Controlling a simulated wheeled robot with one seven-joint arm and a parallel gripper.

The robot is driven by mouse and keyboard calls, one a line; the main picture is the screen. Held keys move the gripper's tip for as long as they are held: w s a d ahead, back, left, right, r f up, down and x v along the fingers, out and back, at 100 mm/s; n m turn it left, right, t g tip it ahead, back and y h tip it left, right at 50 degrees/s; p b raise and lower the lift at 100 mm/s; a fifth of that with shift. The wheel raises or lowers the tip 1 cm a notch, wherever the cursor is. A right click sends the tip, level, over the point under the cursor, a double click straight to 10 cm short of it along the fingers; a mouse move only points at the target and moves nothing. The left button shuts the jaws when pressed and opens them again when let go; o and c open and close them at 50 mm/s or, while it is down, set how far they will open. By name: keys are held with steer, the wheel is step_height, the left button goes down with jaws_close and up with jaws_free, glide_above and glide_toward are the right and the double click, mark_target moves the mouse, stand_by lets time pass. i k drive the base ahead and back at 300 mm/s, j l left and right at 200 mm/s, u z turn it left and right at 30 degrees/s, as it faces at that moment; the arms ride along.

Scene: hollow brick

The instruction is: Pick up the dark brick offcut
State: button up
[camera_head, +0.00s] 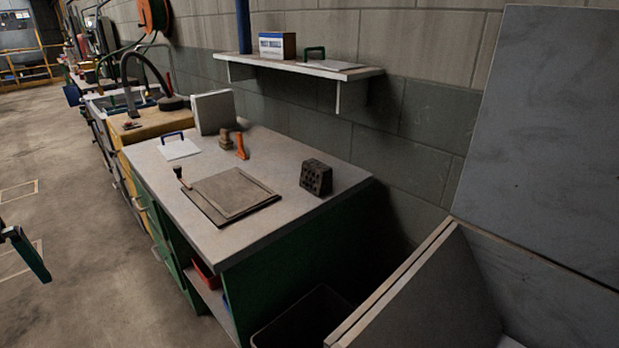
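The dark brick offcut (316,177) is a small, dark grey block with several holes in its front face. It rests on the right part of the grey bench top (300,215), close to the wall. Nothing touches it, and its front and top are unobstructed.
A flat square board (228,194) lies left of the brick. An orange-handled tool (241,146) and a white sheet with a blue handle (179,148) are farther back. A shelf (300,66) hangs above. Large grey panels (548,140) stand at right, beside a dark bin (300,322).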

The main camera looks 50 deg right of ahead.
mark_target(316, 177)
steer(key=z, duration=1.5)
steer(key=j, duration=0.3)
steer(key=i+j, duration=0.25)
steer(key=j, duration=0.15)
steer(key=i+j+z, duration=0.15)
steer(key=i+j, duration=0.4)
steer(key=j, duration=0.25)
steer(key=i+j+z, duration=0.1)
steer(key=j, duration=0.3)
steer(key=i, duration=0.6)
